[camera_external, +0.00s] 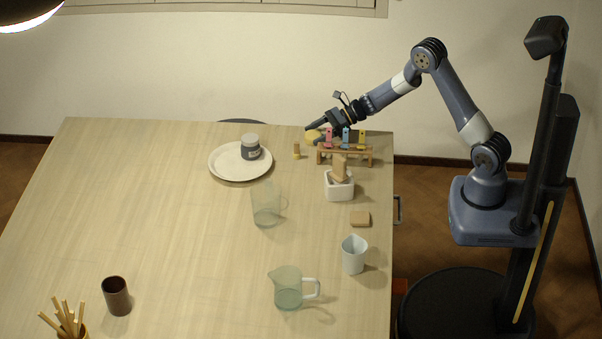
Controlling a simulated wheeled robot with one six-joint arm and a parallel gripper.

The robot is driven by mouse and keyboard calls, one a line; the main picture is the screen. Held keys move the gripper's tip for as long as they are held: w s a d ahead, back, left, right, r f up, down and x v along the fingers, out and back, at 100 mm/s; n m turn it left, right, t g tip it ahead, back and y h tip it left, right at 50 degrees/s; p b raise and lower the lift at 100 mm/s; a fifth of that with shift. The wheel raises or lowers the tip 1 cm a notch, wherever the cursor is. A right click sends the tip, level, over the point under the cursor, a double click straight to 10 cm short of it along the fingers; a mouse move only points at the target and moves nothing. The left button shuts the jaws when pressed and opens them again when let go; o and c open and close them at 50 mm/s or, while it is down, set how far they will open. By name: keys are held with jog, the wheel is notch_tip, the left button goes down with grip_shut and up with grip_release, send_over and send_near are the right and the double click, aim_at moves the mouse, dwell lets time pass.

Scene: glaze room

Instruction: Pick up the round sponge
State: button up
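A pale yellow rounded thing, which looks like the round sponge (312,136), is at the far right part of the table, just left of a small wooden rack. My gripper (314,131) reaches in from the right, low over that spot, with its fingertips right at the yellow thing. A dark finger shows just above it in the picture. The other finger is hard to make out, and I cannot tell whether the fingers touch the sponge or how far apart they are.
The wooden rack (344,155) with colourful pieces stands close to my gripper. Nearby are a small wooden piece (296,152), a white pot (340,189) holding a tan block, and a plate (228,174) with a jar. Glass jugs stand nearer. The table's left-middle is clear.

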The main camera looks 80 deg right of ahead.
jog(key=c, duration=0.9)
jog(key=shift+r, duration=0.1)
